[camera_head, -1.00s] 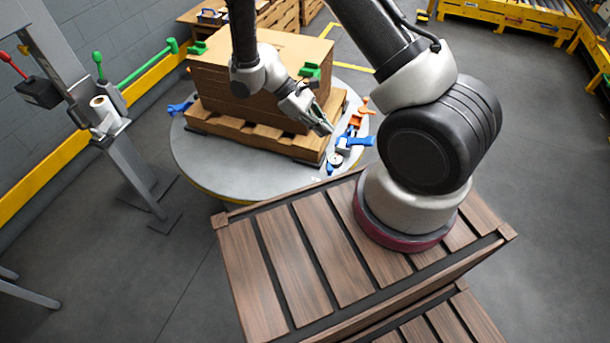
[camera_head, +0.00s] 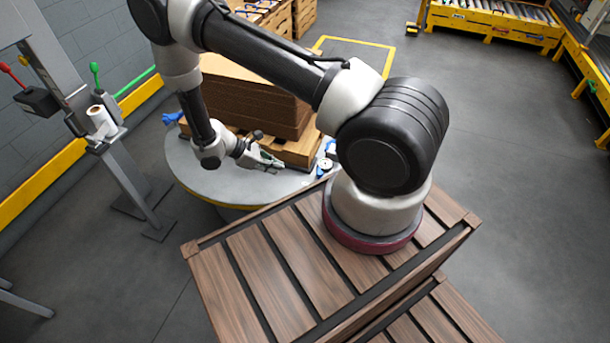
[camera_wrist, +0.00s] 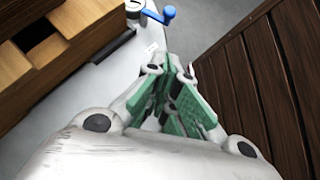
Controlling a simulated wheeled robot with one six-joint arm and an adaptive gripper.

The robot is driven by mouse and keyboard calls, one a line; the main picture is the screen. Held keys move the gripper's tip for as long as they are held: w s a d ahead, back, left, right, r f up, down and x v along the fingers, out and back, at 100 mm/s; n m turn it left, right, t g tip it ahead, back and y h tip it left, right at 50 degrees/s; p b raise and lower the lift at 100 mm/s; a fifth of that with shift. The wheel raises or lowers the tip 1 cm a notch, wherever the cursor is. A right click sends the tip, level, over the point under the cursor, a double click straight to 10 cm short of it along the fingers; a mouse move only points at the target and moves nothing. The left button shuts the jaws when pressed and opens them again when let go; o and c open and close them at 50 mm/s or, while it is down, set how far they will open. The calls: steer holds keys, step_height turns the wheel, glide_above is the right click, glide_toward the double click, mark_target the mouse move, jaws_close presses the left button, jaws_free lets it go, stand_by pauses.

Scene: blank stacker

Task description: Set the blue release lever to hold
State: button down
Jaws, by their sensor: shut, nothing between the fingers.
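In the head view blue parts (camera_head: 322,168) show at the turntable's right edge, partly hidden behind my arm. I cannot tell the lever's setting. My gripper (camera_head: 279,164) is shut and empty, low beside the pallet and just left of those blue parts. In the wrist view its green-padded fingers (camera_wrist: 172,88) point towards the lever, apart from it.
The round turntable (camera_head: 205,178) carries a wooden pallet with stacked brown sheets (camera_head: 255,95). Another blue part (camera_head: 172,117) sits at its left. A slatted wooden platform (camera_head: 262,262) lies in front, close to my gripper's right in the wrist view. A post with a label roll (camera_head: 101,118) stands left.

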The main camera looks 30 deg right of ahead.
mark_target(319, 171)
steer(key=x, duration=0.9)
steer(key=shift+s+d, duration=0.1)
steer(key=shift+d, duration=0.1)
steer(key=d, duration=0.2)
steer(key=s+d, duration=0.1)
steer(key=shift+d+f, duration=0.1)
steer(key=shift+f, duration=0.2)
steer(key=shift+s+d, duration=0.2)
steer(key=shift+d, duration=0.15)
